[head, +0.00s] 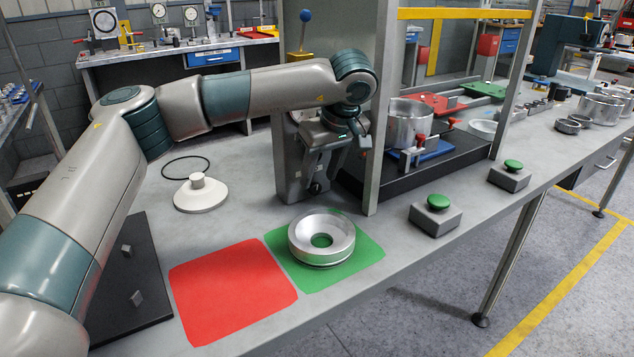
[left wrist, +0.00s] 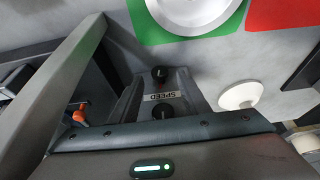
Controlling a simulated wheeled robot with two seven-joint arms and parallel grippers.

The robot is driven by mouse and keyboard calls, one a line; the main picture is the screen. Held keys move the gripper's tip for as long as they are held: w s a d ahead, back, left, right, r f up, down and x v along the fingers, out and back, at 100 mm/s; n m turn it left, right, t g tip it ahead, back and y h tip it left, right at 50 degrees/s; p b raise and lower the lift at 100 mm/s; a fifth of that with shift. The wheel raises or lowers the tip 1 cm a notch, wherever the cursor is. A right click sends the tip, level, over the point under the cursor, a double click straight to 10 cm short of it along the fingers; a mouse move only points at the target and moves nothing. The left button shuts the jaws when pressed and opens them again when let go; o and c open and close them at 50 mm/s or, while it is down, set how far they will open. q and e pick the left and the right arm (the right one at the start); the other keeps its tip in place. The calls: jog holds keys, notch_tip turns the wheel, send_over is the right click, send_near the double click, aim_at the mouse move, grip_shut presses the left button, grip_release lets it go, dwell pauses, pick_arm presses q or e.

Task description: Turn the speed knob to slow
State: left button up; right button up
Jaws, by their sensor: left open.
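My left gripper (head: 322,174) is open in front of the dark grey control box at the foot of the grey column (head: 292,178). In the left wrist view, a SPEED label (left wrist: 164,96) appears upside down between two dark knobs. One knob (left wrist: 160,73) lies nearer the green mat, and the other knob (left wrist: 163,112) lies close to my gripper body. I cannot tell which setting either knob points to, or whether my fingers touch one. The gripper hides much of the box in the head view. My right gripper is not in view.
A metal ring part (head: 321,238) sits on the green mat (head: 365,262), beside the red mat (head: 232,290). A white knobbed disc (head: 201,195) stands left. A grey upright post (head: 376,130) is close right of the gripper. Two green-button boxes (head: 436,215) line the front edge.

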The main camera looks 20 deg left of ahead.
aim_at(316, 185)
pick_arm(q)
jog(key=shift+x, duration=1.75)
jog(key=c, duration=1)
